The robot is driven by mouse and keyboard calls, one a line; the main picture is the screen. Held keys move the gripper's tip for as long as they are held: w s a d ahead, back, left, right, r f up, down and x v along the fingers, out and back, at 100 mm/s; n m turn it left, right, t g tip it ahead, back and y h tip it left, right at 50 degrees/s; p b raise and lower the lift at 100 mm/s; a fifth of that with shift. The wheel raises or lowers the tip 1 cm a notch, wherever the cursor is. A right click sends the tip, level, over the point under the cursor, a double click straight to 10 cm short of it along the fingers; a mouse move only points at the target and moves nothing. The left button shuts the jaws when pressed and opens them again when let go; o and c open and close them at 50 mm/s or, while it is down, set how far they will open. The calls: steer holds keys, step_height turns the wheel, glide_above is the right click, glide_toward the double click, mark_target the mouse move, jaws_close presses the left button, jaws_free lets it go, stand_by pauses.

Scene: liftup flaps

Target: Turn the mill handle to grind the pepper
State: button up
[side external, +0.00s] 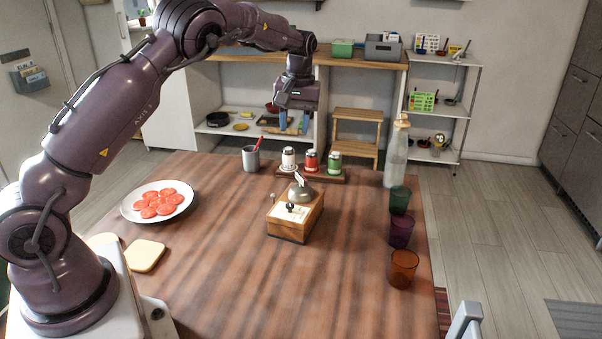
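The mill (290,224) is a wooden box with a grey metal dome on top, standing near the middle of the table. A thin crank with a pale knob (298,178) rises by the dome. A dark round knob sits on the pale top face at the box's front. My gripper (294,122) hangs in the air, above and behind the mill in the picture, pointing down and apart from it. Its fingers look spread with nothing between them, though the cluttered shelf behind makes this hard to see.
Behind the mill, shakers with white, red and green (311,161) stand on a wooden tray. A grey cup (251,158) is left of them. A bottle (396,155) and coloured glasses (401,233) line the right. A plate of red slices (130,204) is left. The front table is clear.

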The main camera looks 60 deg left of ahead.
mark_target(301, 175)
steer(key=f+n, duration=0.2)
steer(key=f, duration=0.2)
steer(key=f+n, duration=0.2)
steer(key=f, duration=0.2)
steer(key=w+f+n, duration=0.1)
steer(key=f+n, duration=0.1)
steer(key=f, duration=0.3)
steer(key=shift+w+d+t+h, duration=0.1)
steer(key=shift+d+t+h, duration=0.2)
steer(key=shift+d+t, duration=0.1)
jaws_close()
